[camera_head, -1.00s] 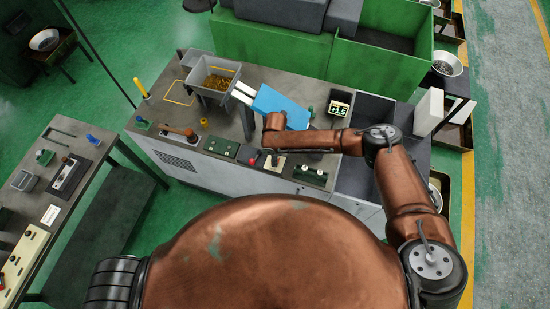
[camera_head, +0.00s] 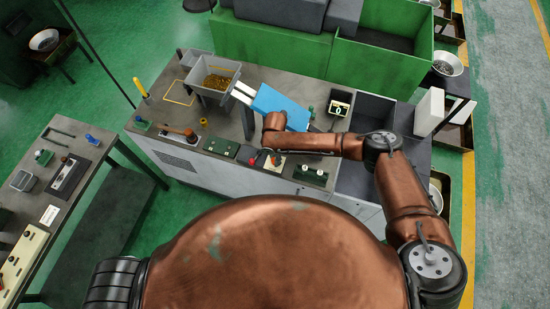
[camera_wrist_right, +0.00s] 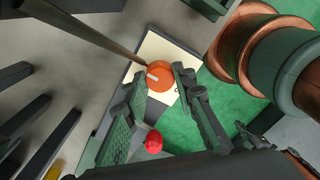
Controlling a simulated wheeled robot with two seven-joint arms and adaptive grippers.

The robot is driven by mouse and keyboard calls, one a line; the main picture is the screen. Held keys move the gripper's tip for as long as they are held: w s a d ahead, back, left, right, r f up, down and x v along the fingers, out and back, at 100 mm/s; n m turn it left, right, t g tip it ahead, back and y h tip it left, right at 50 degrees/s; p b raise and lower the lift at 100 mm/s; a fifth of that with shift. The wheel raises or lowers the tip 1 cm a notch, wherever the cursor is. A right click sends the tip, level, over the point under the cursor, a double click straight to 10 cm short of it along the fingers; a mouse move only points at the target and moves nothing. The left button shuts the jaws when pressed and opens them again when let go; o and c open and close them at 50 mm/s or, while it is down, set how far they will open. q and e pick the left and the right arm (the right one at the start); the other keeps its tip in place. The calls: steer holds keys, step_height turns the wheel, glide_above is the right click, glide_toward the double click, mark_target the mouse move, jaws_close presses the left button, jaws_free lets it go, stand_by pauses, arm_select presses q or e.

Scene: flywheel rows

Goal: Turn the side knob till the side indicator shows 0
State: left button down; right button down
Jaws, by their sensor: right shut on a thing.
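The side indicator (camera_head: 339,108) is a small dark box with a lit pale face on the bench's right part. It appears to read 0. The side knob is a round orange knob with a white mark (camera_wrist_right: 160,75) on a cream plate (camera_wrist_right: 151,50) in the right wrist view. My right gripper (camera_wrist_right: 161,78) is shut on the knob, with one finger on each side of it. In the head view my right arm reaches in from the right and its wrist partly covers the knob area. My left gripper is not in view.
A red button (camera_wrist_right: 153,142) sits close to the knob. A blue panel (camera_head: 282,105) and a grey bin of brass-coloured parts (camera_head: 233,89) stand behind my right wrist. A green box with two pale studs (camera_head: 311,175) is right of the knob.

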steer(key=shift+d, duration=0.1)
steer(key=c, duration=1.6)
jaws_free()
steer(key=shift+r, duration=0.1)
step_height(320, 180, up, 12)
